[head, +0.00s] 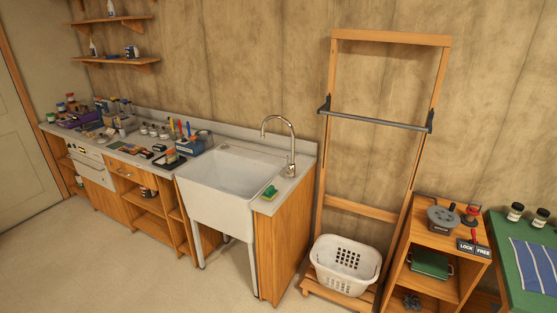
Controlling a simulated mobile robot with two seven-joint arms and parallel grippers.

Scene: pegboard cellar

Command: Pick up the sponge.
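Neither of my grippers is in the head view.
A white laundry basket (345,264) sits on a wooden rack (324,170) with a metal bar, right of the sink. A wooden shelf unit (436,239) and a green table (517,285) stand farther right. The counter's left part is crowded; floor (120,265) in front is clear.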

